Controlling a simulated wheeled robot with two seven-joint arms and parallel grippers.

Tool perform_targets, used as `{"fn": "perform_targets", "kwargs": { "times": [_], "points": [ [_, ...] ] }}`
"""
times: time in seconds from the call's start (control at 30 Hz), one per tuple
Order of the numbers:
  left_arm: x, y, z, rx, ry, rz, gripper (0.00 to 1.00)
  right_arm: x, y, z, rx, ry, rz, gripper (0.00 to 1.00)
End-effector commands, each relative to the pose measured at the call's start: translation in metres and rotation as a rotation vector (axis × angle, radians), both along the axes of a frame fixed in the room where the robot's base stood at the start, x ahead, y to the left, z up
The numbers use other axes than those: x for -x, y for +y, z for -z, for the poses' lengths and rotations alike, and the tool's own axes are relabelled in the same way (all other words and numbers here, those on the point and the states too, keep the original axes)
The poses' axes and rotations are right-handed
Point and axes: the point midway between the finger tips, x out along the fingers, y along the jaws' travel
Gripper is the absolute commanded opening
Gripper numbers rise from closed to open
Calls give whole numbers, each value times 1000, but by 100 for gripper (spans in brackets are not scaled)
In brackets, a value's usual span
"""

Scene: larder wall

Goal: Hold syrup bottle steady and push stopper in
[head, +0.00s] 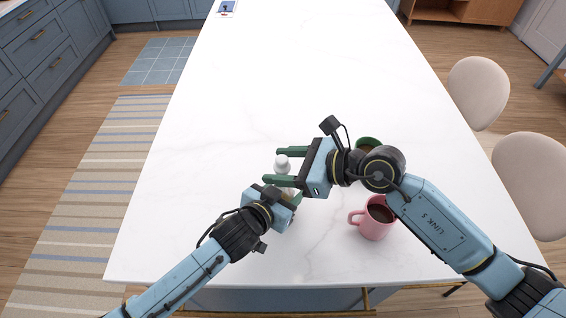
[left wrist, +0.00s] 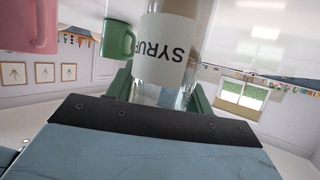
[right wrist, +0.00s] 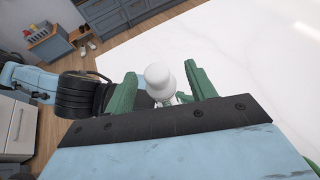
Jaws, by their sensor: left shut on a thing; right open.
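The syrup bottle (left wrist: 166,52) is clear glass with a white label, upside down in the left wrist view. My left gripper (left wrist: 160,92) is shut on it, one green finger on each side. In the head view the bottle is mostly hidden by my grippers. The white stopper (head: 282,161) shows at the bottle's top, and it also shows in the right wrist view (right wrist: 160,76). My right gripper (head: 270,166) is open, its green fingers on either side of the stopper with a gap. How deep the stopper sits cannot be told.
A pink mug (head: 374,222) with dark drink stands right of the bottle, close to my right arm. A green mug (head: 369,143) is partly hidden behind that arm. The white table (head: 290,60) is clear beyond, with a small picture card (head: 227,7) at its far end.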

Motion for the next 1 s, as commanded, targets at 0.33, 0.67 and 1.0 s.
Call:
{"fn": "perform_targets", "kwargs": {
  "times": [0.33, 0.67, 1.0],
  "points": [
    [0, 0, 1, -2, 1, -1, 16, 16, -43, -17, 4, 0, 2, 56],
    [0, 0, 1, -2, 1, 0, 16, 36, -93, -40, 3, 0, 2, 56],
    [0, 0, 1, -1, 2, 0, 16, 40, -103, -46, 0, 0, 0, 56]
  ]
}}
